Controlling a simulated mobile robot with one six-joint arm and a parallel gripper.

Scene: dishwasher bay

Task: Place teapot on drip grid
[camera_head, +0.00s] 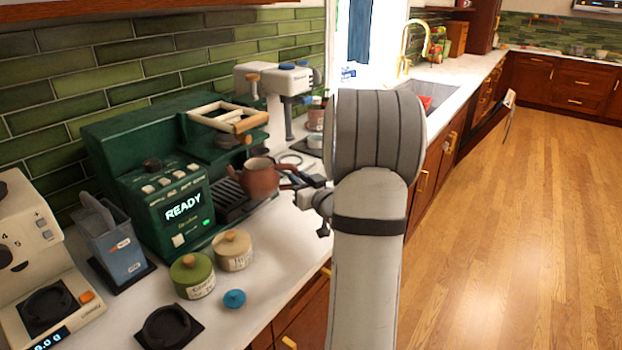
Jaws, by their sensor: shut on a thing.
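The teapot (259,180) is small, reddish-brown and roughly upright, at the right front of the green coffee machine. The drip grid (228,197) is the dark slatted tray at the machine's base. The teapot is beside or above the grid's right part; I cannot tell whether it touches it. My gripper (287,178) reaches in from the right and is shut on the teapot at its right side. My arm and the teapot hide the exact grip and part of the grid.
The green coffee machine (130,170) shows READY. A green canister (192,278), a beige canister (233,252) and a blue lid (234,299) stand in front of it. A grey container (110,245) and a cream scale (40,270) are at left. A white appliance (290,82) stands behind.

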